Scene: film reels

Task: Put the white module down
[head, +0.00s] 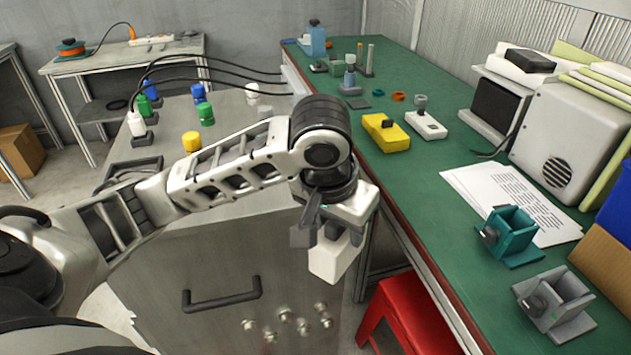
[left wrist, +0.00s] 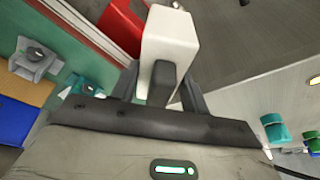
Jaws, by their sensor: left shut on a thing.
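The white module (head: 337,258) is a pale block hanging below my left gripper (head: 325,234), which is shut on it. In the left wrist view the module (left wrist: 171,38) sits between the dark fingers, with a dark upright part in front of it. In the head view it is in the air near the left edge of the green-topped bench (head: 405,190), beside the grey cabinet and above the floor side. The fingers partly hide its upper end. My right gripper is not in view.
A teal holder (head: 510,232) and a grey holder (head: 553,300) stand on the bench at right. Papers (head: 515,195), a yellow box (head: 386,132) and a white device (head: 426,125) lie farther back. A red stool (head: 408,318) stands below. The bench's near-left part is clear.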

